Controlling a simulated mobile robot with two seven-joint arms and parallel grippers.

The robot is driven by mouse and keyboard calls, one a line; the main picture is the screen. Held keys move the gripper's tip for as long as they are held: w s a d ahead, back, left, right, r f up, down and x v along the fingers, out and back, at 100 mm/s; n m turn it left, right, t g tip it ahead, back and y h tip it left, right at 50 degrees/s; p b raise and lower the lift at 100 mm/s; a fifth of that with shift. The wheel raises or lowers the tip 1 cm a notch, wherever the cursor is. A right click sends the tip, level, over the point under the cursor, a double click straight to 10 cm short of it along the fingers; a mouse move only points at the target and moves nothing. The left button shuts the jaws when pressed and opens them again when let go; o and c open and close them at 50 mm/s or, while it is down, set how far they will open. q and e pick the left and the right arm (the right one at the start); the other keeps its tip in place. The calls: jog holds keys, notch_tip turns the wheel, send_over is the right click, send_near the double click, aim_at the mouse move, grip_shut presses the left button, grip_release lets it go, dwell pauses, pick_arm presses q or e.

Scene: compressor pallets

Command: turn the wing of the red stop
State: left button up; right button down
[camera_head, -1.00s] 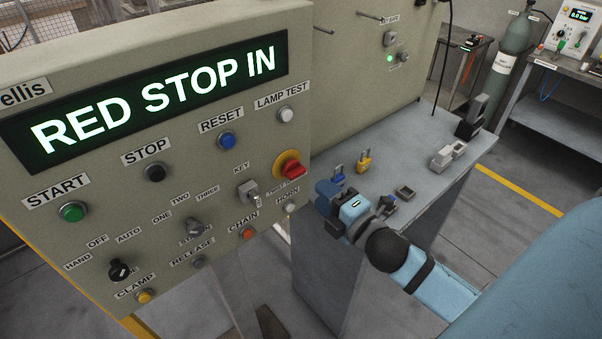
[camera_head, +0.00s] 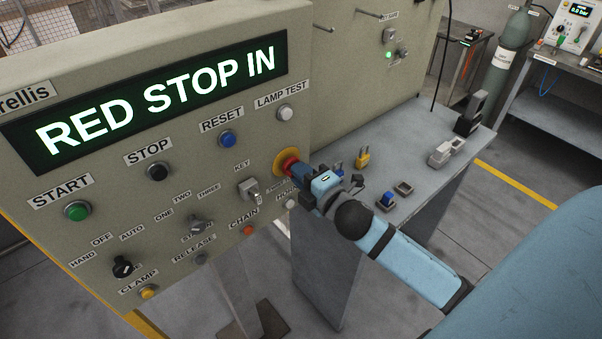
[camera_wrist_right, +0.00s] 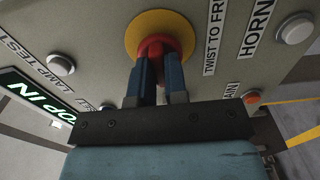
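The red stop (camera_head: 288,164) sits on its yellow disc on the grey control panel, and my right gripper partly covers it. In the right wrist view the red stop (camera_wrist_right: 160,47) shows with its yellow disc around it. My right gripper (camera_head: 296,170) is at the stop, pointing at the panel. Its two blue fingers (camera_wrist_right: 160,65) reach the red part, with a narrow gap between them. The wing is mostly hidden by the fingers, so I cannot tell whether they press on it. The display (camera_head: 150,100) reads "RED STOP IN". My left gripper is not in view.
The key switch (camera_head: 249,189), the horn button (camera_head: 290,204) and the lamp test button (camera_head: 284,112) are close around the stop. A grey bench (camera_head: 425,190) with padlocks and small boxes stands to the right, behind my right arm.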

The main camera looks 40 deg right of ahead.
jog(key=shift+m+p, duration=0.3)
jog(key=shift+m, duration=0.1)
jog(key=m+p, duration=0.3)
jog(key=m, duration=0.3)
dwell(0.3)
jog(key=shift+p, duration=0.3)
jog(key=shift+m, duration=0.3)
